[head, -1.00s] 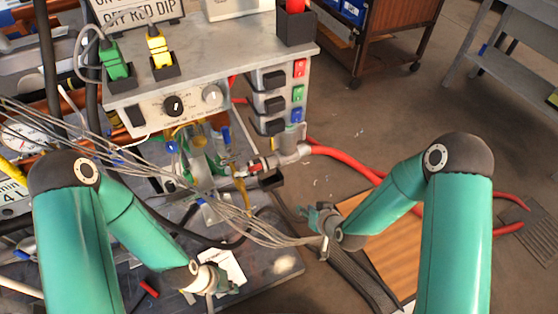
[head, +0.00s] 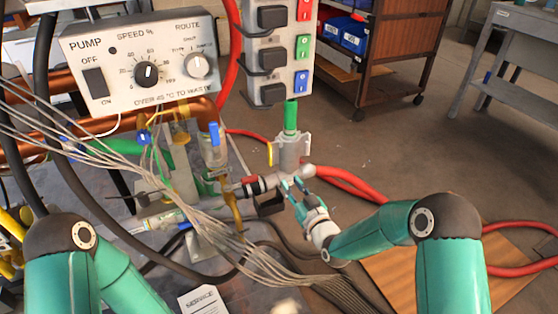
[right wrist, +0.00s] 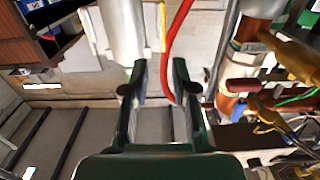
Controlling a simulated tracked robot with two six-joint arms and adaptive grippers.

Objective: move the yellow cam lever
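The yellow cam lever (head: 270,153) is a thin upright strip on the left side of a grey coupling (head: 291,152) below a green hose end. In the right wrist view the yellow lever (right wrist: 162,22) is a narrow strip beside the grey coupling body (right wrist: 122,32), beyond the fingertips. My right gripper (head: 294,186) is just below the coupling in the head view, its fingers pointing up towards it. Its fingers (right wrist: 157,78) are apart with nothing held between them. My left arm shows at lower left, but its gripper is out of the picture.
A red hose (right wrist: 175,50) passes behind the gap between the right fingers. A bundle of grey cables (head: 215,215) crosses left of the right gripper. The pump panel (head: 148,68) and switch boxes (head: 272,55) stand above. Open floor (head: 390,150) lies to the right.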

